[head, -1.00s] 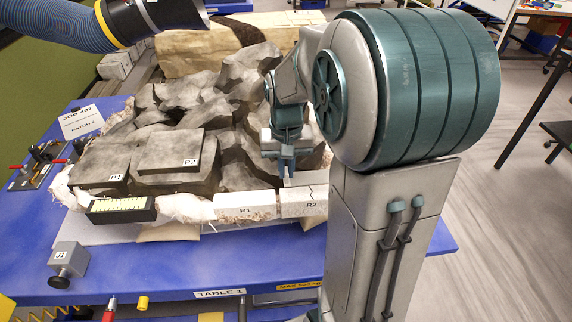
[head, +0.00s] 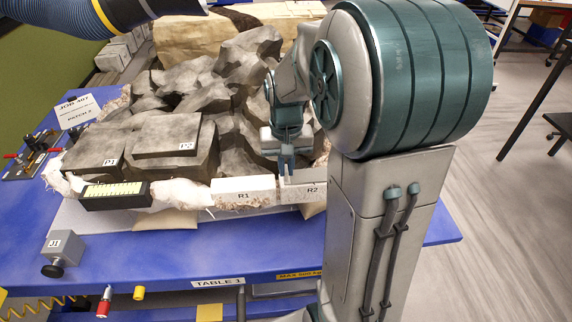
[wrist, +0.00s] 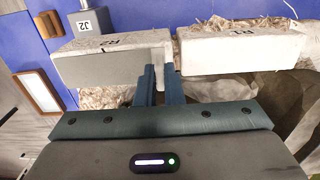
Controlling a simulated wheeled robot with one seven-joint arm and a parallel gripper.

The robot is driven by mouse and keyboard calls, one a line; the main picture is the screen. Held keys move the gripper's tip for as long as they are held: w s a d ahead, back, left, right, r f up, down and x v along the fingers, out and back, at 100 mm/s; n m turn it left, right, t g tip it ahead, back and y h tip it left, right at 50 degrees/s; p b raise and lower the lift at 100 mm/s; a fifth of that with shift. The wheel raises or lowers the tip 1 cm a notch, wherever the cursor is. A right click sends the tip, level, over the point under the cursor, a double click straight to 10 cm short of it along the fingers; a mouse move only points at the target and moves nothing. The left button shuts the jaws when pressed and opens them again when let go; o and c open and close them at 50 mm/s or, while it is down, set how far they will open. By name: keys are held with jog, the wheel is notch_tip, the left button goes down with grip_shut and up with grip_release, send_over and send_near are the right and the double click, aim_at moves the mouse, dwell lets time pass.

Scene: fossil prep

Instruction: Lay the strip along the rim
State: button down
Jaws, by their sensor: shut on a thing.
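The rim shows as two pale blocks along the front edge of the fossil. R1 (head: 243,192) is on the left and R2 (head: 314,190) on the right, partly behind my arm. In the wrist view R2 (wrist: 100,44) and R1 (wrist: 240,35) lie end to end with a narrow gap. My gripper (head: 287,170) points down at the R2 end near that gap. Its fingers (wrist: 164,80) are close together around a narrow pale grey piece, which I take for the strip (wrist: 161,66). Most of it is hidden, and I cannot tell whether it touches R2.
The fossil (head: 130,150) with blocks P1 and P2 fills the table (head: 150,260) behind the rim. A black box with a yellow panel (head: 115,195) sits at the left front. Block J1 (head: 62,248) stands at the front left. A blue hose (head: 55,18) hangs upper left.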

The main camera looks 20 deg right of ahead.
jog(key=shift+s+f, duration=0.1)
jog(key=c, duration=1.5)
grip_release()
notch_tip(320, 180, up, 14)
jog(key=shift+f+b, duration=0.1)
jog(key=shift+b, duration=0.25)
jog(key=s+a+f+n+t, duration=0.1)
jog(key=s+a+f, duration=0.1)
jog(key=s+f, duration=0.1)
jog(key=s+a+f+n+t, duration=0.1)
jog(key=s+a+f, duration=0.1)
jog(key=s, duration=0.4)
jog(key=s+a+f+n+t, duration=0.1)
jog(key=s+a+f, duration=0.1)
jog(key=s+f, duration=0.2)
jog(key=shift+s, duration=0.6)
